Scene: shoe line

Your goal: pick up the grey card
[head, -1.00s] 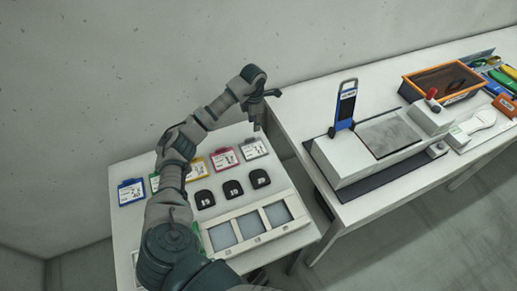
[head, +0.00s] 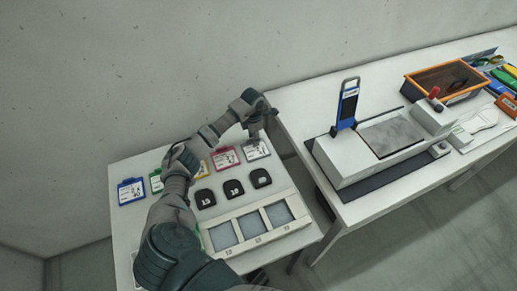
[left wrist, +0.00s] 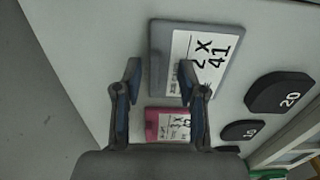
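The grey card (head: 258,150) lies flat near the back right corner of the small table, at the right end of the row of coloured cards. My left gripper (head: 254,130) is just above it and partly covers its far side in the head view. In the left wrist view the grey card (left wrist: 163,40) has a white label with large black characters. The open fingers of the left gripper (left wrist: 160,82) point at the card's near edge, with nothing between them. Whether they touch the card cannot be told. My right gripper is not in view.
A pink card (head: 226,157) lies left of the grey one, with yellow, green and blue (head: 131,191) cards further along. Several black numbered pieces (head: 260,178) and a panel with three windows (head: 251,228) are in front. A table with a device (head: 350,160) stands right.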

